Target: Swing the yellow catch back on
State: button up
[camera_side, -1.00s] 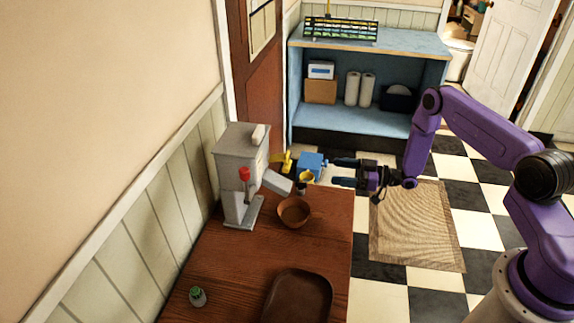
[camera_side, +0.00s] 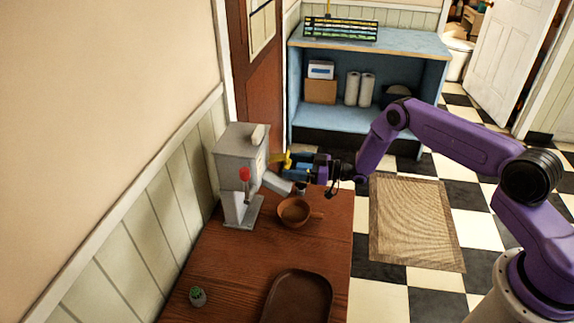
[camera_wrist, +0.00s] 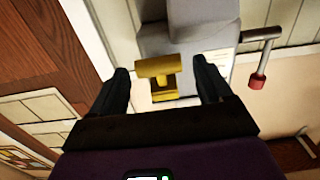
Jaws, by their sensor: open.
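The grey machine (camera_side: 238,155) stands on the wooden table against the wall. The yellow catch (camera_side: 284,160) shows at its right side, and in the wrist view the same yellow catch (camera_wrist: 158,72) sits between my fingers. My gripper (camera_side: 292,170) is open, with one finger on each side of the catch in the wrist view (camera_wrist: 163,68). Gaps show between the catch and both fingers there. Whether the catch is fastened cannot be told.
A lever with a red knob (camera_side: 244,174) sticks out from the machine. A grey arm (camera_side: 277,183) juts below my gripper. Blue shelves (camera_side: 365,41) stand behind.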

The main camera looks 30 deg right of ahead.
jog(key=shift+x, duration=1.25)
jog(key=c, duration=1)
